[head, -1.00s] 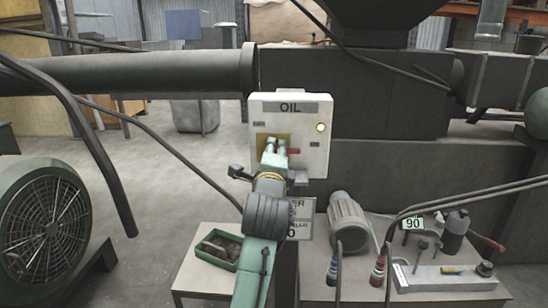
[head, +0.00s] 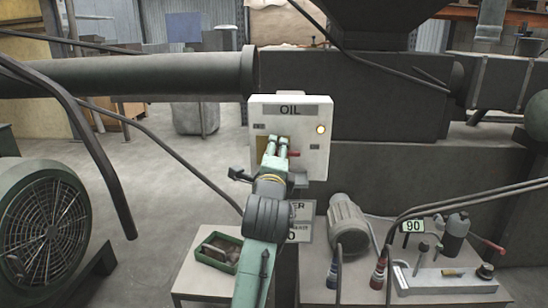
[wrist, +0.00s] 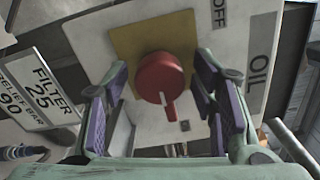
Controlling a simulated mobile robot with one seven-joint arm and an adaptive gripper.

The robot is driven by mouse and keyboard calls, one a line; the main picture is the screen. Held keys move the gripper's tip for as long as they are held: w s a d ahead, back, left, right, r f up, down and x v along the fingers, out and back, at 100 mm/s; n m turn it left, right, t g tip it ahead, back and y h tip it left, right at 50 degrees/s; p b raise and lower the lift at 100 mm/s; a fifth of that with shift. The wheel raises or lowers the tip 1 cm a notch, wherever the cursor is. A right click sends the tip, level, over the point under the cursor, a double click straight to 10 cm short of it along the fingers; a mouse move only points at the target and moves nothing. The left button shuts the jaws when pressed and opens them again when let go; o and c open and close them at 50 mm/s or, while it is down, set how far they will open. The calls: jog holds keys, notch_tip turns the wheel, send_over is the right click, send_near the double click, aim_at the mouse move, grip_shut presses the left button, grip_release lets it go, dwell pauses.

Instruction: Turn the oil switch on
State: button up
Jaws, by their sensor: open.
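The oil switch is a red round knob (wrist: 160,76) on a yellow plate (wrist: 125,40), on a white box (head: 315,135) labelled OIL. In the wrist view a ridge with a white mark on the knob points toward the bottom of the picture, and an OFF label (wrist: 219,12) is at the upper right. My gripper (head: 276,143) is in front of the box. In the wrist view its purple-padded fingers are apart, one on each side of the knob, with visible gaps. In the head view my gripper hides most of the knob.
A lit yellow lamp (head: 321,129) is on the box. A FILTER sign (wrist: 43,88) hangs below it. A large dark pipe (head: 130,74) runs left of the box. Below are a green tray (head: 219,254), a grey motor (head: 348,225) and a bench with tools.

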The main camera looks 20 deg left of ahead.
jog(key=shift+s, duration=0.1)
jog(key=v, duration=0.7)
jog(key=shift+s+d, duration=0.1)
jog(key=shift+s, duration=0.05)
